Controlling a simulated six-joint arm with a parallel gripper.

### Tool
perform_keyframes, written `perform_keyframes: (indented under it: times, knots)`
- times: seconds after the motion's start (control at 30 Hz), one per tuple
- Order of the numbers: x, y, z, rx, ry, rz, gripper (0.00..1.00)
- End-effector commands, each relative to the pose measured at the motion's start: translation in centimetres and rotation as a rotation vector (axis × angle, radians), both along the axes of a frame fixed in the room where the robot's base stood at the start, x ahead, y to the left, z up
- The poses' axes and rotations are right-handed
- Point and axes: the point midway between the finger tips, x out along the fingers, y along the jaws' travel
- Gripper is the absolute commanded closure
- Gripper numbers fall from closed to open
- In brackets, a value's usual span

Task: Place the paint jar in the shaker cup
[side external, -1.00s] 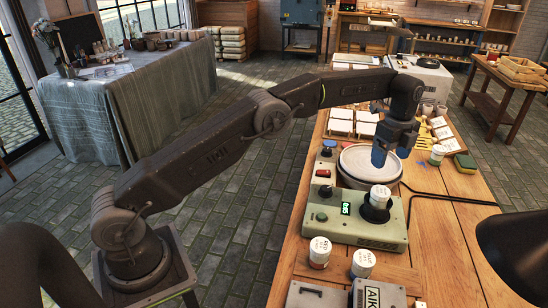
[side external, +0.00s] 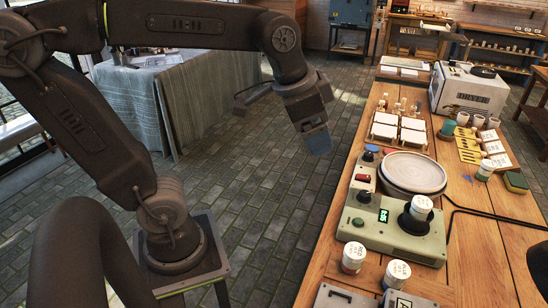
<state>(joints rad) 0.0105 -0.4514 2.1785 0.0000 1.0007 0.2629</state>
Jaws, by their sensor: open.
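A white-lidded paint jar (side external: 421,207) sits upright in the black shaker cup (side external: 412,224) on the right part of the green machine (side external: 368,226). The jar's lower part is hidden by the cup. My gripper (side external: 318,143) is open and empty, pointing down over the floor to the left of the table, well apart from the jar and cup.
A round plate (side external: 413,172) lies behind the machine's controls. A red-labelled jar (side external: 353,257) and a blue-labelled jar (side external: 397,273) stand in front. Another jar (side external: 485,170) stands at the right, near a sponge (side external: 516,182). A black cable crosses the right side of the table.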

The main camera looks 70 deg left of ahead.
Motion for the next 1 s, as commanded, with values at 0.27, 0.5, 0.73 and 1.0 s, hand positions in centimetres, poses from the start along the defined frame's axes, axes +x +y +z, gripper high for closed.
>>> perform_keyframes:
  times: [0.27, 0.5, 0.73, 1.0]
  knots:
    - [-6.6, 0.3, -4.3, -0.103, -0.073, 0.223, 0.18]
    - [-7.2, 0.3, -4.9, -0.117, -0.078, 0.25, 0.18]
    - [-7.1, 0.3, -4.9, -0.116, -0.077, 0.249, 0.18]
    - [-7.1, 0.3, -4.8, -0.115, -0.077, 0.247, 0.18]
